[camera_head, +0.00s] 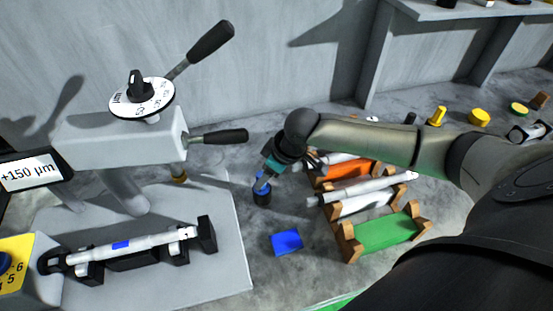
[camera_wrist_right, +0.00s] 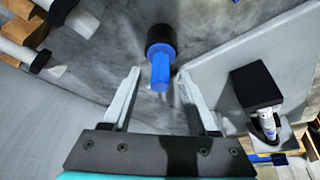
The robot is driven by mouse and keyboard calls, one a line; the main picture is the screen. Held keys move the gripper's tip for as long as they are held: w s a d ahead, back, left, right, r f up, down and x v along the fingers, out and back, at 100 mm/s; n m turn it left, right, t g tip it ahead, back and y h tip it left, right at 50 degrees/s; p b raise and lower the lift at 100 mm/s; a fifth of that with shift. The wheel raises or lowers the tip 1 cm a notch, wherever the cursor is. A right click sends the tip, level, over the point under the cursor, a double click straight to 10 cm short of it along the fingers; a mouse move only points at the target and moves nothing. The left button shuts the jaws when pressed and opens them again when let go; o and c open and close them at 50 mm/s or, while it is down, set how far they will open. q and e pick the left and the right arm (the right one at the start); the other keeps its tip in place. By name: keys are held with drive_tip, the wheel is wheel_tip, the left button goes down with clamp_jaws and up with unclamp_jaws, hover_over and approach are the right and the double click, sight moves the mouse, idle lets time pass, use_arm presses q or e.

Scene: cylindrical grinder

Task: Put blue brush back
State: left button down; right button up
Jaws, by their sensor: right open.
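The blue brush (camera_head: 262,190) stands on the grey surface between the machine and the wooden racks, its black end down and blue handle up. In the right wrist view the brush (camera_wrist_right: 160,58) shows between and just beyond the fingertips. My right gripper (camera_head: 264,181) is at the brush from above. Its fingers (camera_wrist_right: 159,76) are open, with visible space on both sides of the handle. I cannot tell how far down they reach around it. A flat blue square (camera_head: 286,242) lies in front of the brush. My left gripper is not in view.
The grinder (camera_head: 120,135) with its levers stands at left, a white shaft (camera_head: 130,243) in its front holder. Wooden racks with an orange tray (camera_head: 343,172), white shafts and a green tray (camera_head: 388,232) are at right. Yellow pieces (camera_head: 478,117) lie farther back.

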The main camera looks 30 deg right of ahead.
drive_tip(key=p+v, duration=0.1)
drive_tip(key=v, duration=0.9)
drive_tip(key=shift+p, duration=0.35)
